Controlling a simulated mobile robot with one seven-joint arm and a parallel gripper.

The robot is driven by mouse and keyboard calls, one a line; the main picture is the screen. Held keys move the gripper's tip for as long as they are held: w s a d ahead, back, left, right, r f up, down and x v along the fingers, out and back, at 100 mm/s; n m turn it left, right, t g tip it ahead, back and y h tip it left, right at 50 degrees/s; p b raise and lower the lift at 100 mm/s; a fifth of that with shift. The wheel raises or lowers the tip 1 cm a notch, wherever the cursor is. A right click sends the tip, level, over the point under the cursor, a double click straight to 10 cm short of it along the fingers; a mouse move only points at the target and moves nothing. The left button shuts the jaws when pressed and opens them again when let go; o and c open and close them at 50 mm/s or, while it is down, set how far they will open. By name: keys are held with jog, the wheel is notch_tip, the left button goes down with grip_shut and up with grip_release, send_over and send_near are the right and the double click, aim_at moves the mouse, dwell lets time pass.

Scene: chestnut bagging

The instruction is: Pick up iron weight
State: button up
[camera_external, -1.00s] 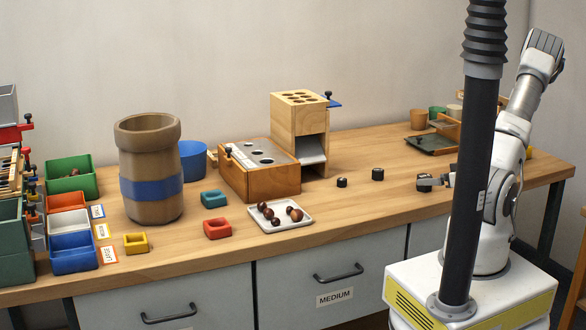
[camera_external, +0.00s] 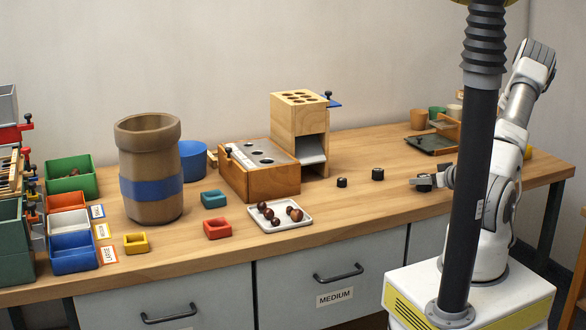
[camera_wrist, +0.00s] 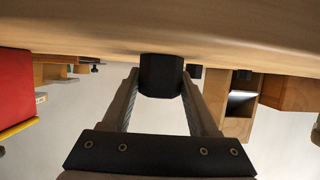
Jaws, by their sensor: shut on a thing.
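The iron weight (camera_wrist: 160,78) is a dark, faceted block. In the wrist view, which is upside down, it sits between the two fingertips of my gripper (camera_wrist: 160,92), which is shut on it. In the external view, my gripper (camera_external: 424,182) is low over the right part of the table, beside the column, and the held weight is hard to tell from the dark fingers. Two other small dark weights, one at the left (camera_external: 342,183) and one at the right (camera_external: 377,174), stand on the table left of my gripper. I cannot tell if the held weight touches the table.
A wooden block stand (camera_external: 312,145) and a box with holes (camera_external: 262,180) stand left of the weights. A white tray (camera_external: 262,224) holds chestnuts. A dark green tray (camera_external: 430,146) and cups lie behind my gripper. The table (camera_external: 350,212) is clear in front of the weights.

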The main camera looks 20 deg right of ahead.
grip_shut()
jog(key=shift+r, duration=0.5)
notch_tip(320, 180, up, 4)
jog(key=shift+s+d+f+p, duration=0.1)
jog(key=shift+d+p, duration=0.05)
jog(key=shift+p, duration=0.9)
jog(key=s+d+r+p, duration=0.4)
jog(key=s+d+r, duration=0.2)
jog(key=s, duration=0.3)
notch_tip(320, 180, up, 7)
jog(key=p, duration=0.6)
send_over(429, 176)
jog(key=w+a, duration=0.2)
jog(key=a, duration=0.6)
jog(key=w+a+r+p, duration=0.1)
jog(key=a+p, duration=0.3)
jog(key=a, duration=1.1)
jog(key=shift+w+r+m+h+p, duration=0.3)
jog(key=shift+w+r+h+p, duration=0.1)
jog(key=shift+r, duration=0.2)
